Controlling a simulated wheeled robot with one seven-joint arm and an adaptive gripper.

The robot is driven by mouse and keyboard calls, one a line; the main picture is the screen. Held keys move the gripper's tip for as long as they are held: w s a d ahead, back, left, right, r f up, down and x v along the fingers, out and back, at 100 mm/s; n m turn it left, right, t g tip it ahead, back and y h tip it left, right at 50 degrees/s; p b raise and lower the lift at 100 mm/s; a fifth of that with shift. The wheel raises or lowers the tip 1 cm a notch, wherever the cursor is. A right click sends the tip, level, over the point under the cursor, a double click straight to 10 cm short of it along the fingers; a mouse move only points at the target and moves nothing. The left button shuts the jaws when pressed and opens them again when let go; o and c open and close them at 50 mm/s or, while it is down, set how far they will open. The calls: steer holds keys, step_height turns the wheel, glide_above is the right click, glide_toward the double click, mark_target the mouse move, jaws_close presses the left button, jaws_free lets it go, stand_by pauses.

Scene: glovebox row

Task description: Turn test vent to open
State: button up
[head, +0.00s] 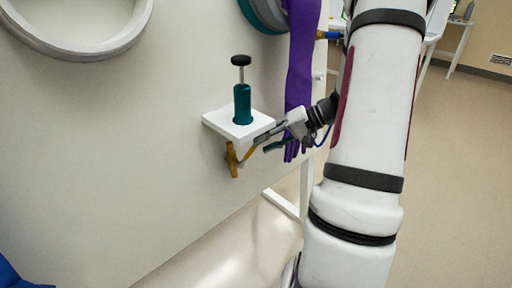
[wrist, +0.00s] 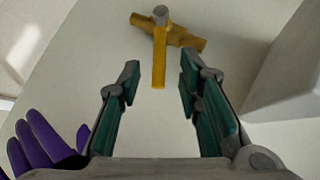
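The test vent appears to be the brass-yellow valve (head: 232,160) below a small white shelf on the pale panel. In the wrist view the valve body (wrist: 186,39) lies slightly tilted, with a grey round hub (wrist: 160,15) and a straight yellow lever (wrist: 159,70) reaching toward me, crosswise to the body. My gripper (head: 262,149) is beside the valve, on its right in the head view. In the wrist view my gripper (wrist: 160,78) is open, with the lever's end between the two teal-padded fingertips and a visible gap on each side.
The white shelf (head: 214,121) carries a teal cylinder (head: 242,104) with a black knob, just above the valve. A purple glove (head: 299,75) hangs from a teal port ring (head: 262,14) close to my wrist. A pale ring (head: 78,48) is at upper left.

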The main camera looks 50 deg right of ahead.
steer(key=v, duration=0.7)
steer(key=shift+s+d, duration=0.1)
